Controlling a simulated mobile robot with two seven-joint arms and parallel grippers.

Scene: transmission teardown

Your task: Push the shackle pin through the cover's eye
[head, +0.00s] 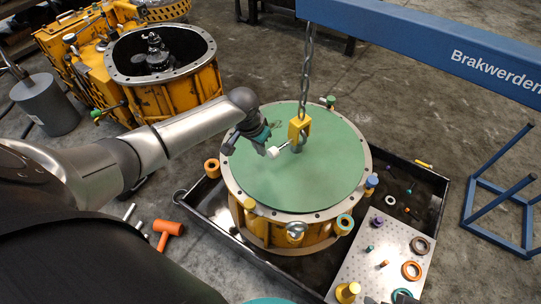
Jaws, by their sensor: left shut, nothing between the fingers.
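The green cover (327,177) lies on a round yellow housing in the black tray. A yellow shackle (299,125) hangs on a chain over the cover, near its middle. A small grey eye (298,143) shows at the shackle's lower end. The thin light pin (284,147) points toward the eye from the left; I cannot tell how far it reaches in. My left gripper (272,152) is shut, with nothing between its fingers, at the pin's left end. Whether it touches the pin is unclear. My right gripper is not in view.
A blue beam (430,45) crosses the upper right, with a blue stand (500,205) below. The black tray (427,176) surrounds the housing. A perforated plate (372,268) carries rings and small parts. An open yellow casing (195,92) stands upper left. An orange mallet (167,230) lies lower left.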

